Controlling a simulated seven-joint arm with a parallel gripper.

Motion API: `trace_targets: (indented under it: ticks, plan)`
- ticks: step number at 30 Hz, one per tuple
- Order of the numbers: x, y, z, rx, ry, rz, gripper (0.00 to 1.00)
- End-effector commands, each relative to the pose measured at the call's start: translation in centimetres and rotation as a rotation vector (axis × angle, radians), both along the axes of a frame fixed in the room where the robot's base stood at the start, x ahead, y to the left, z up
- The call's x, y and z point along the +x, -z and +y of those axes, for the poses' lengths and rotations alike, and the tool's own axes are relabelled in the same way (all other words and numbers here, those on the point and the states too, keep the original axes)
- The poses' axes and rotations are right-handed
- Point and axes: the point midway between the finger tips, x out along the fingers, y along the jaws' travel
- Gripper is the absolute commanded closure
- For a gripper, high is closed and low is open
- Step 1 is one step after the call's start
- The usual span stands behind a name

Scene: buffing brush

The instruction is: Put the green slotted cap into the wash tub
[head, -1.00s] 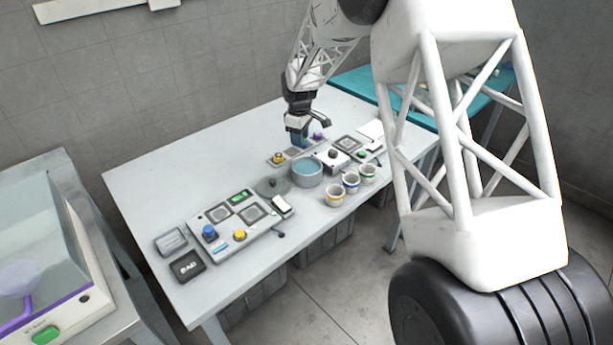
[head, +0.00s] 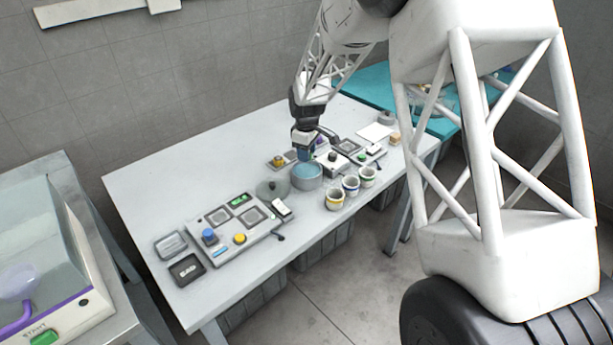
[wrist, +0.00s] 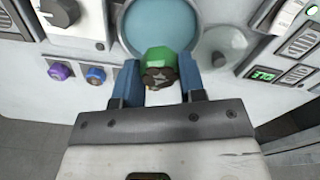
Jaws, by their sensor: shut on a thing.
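The wash tub (head: 306,181) is a round grey tub with a blue inside, near the middle of the table. It also shows at the top of the wrist view (wrist: 128,30). My gripper (head: 304,155) points down at the far side of the tub, over or just behind its rim. In the wrist view my gripper (wrist: 160,82) has its blue fingers shut on the green slotted cap (wrist: 158,58). The cap's dark, slotted end faces the camera, and it overlaps the tub's near edge there. The head view hides the cap behind the fingers.
Three small cups (head: 351,186) stand right of the tub. A round grey disc (head: 273,188) and a control panel (head: 240,225) lie to its left. A device with a knob (head: 333,160) stands close behind right. The table's back left is clear.

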Motion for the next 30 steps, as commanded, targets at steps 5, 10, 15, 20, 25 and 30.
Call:
trace_targets:
  ticks: [5, 10, 15, 20, 25, 30]
  plan:
    - [-0.1, 2.5, 0.0, 0.000, 0.000, 0.002, 0.85]
    - [0.0, 4.5, 0.0, -0.001, 0.000, 0.001, 0.85]
    - [0.0, 5.1, 0.0, 0.000, 0.000, 0.000, 0.85]
    - [0.0, 5.1, 0.0, 0.000, 0.000, 0.000, 0.85]
    - [0.0, 5.4, 0.0, -0.001, 0.000, 0.001, 0.85]
    - [-0.1, 7.0, 0.0, -0.001, 0.000, 0.003, 0.85]
